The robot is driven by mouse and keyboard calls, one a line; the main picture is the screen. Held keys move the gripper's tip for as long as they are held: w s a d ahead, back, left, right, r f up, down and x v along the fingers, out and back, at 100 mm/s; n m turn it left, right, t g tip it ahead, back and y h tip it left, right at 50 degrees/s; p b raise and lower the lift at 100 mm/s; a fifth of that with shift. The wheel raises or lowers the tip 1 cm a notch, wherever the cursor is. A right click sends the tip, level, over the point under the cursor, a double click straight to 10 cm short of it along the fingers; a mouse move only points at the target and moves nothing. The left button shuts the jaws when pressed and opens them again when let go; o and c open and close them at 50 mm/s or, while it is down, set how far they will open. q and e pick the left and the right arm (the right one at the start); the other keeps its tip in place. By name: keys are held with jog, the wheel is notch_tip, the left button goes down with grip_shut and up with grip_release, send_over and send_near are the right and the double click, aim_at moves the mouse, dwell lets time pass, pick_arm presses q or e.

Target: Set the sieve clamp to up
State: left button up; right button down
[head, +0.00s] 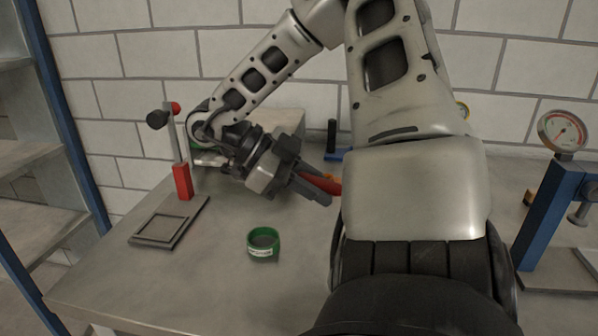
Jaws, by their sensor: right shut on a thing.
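My right gripper (312,190) is above the middle of the bench and is shut on a red-orange handle (328,184). The handle sticks out past the fingers to the right. It looks like the lever of the sieve clamp, but the rest of it is hidden behind my gripper and my large forearm, so its position cannot be told. My left gripper is not in view.
A red post (182,181) with a black-knobbed lever stands on a dark framed plate (188,222) at left. A green ring-shaped cup (263,244) sits in front. A blue stand (548,215) with a dial gauge (562,131) is at right. The bench's front left is clear.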

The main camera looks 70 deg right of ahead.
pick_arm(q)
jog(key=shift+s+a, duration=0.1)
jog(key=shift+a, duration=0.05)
pick_arm(e)
jog(key=shift+f, duration=0.1)
jog(key=c, duration=1.3)
grip_release()
pick_arm(q)
jog(key=p, duration=0.1)
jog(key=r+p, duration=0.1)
jog(key=p, duration=0.1)
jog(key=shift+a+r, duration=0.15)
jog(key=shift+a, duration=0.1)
pick_arm(e)
jog(key=v, duration=1.5)
jog(key=shift+w, duration=0.35)
jog(key=shift+a, duration=0.1)
